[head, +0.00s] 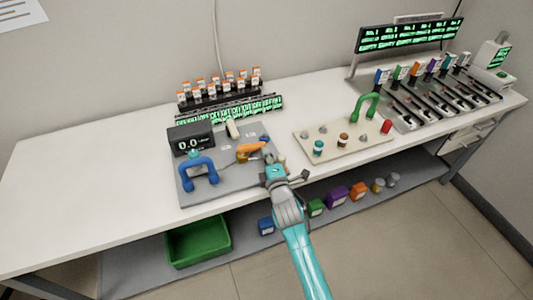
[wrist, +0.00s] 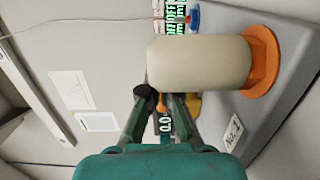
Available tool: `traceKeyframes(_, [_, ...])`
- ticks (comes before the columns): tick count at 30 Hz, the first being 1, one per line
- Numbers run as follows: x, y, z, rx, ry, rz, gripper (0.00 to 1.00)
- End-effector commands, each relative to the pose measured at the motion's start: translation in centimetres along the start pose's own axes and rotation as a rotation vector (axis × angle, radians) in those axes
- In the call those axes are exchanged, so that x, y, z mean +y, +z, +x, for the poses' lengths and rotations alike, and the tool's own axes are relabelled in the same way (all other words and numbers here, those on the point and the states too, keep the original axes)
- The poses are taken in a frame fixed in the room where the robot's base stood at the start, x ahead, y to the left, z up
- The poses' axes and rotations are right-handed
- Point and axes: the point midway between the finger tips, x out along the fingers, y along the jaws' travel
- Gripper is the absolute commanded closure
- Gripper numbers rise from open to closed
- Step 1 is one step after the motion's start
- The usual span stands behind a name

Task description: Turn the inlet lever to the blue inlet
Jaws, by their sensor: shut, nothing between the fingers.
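The grey device (head: 215,187) stands on the bench with a small black display reading 0.0 (head: 190,142). An orange lever-like part (head: 250,147) lies across its top; I cannot tell for sure that it is the inlet lever. In the wrist view a cream cylinder with an orange collar (wrist: 262,62) is close beside my gripper. A small blue part (wrist: 194,17) shows beyond it, perhaps the blue inlet. My gripper (head: 273,168) is at the device's right edge, shut and empty; its fingers (wrist: 164,100) show in the wrist view. My arm hides part of that edge.
A blue arched handle (head: 198,172) rises at the device's left front. A beige board (head: 345,142) with small jars and a green handle (head: 366,104) is to the right. A rack of orange-capped vials (head: 218,88) stands behind. The bench's left side is clear.

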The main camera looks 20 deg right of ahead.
Motion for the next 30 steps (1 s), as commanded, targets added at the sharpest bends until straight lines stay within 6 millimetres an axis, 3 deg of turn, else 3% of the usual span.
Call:
traceKeyframes(6, [0.0, 0.0, -0.1, 0.0, 0.0, 0.0, 1.0])
traceKeyframes(11, [-0.1, 0.0, -1.4, 0.0, -0.001, 0.0, 1.0])
traceKeyframes(24, [-0.1, 0.0, -9.1, 0.0, -0.002, -0.001, 1.0])
traceKeyframes(30, [-0.1, 0.0, -11.3, 0.0, -0.001, -0.001, 1.0])
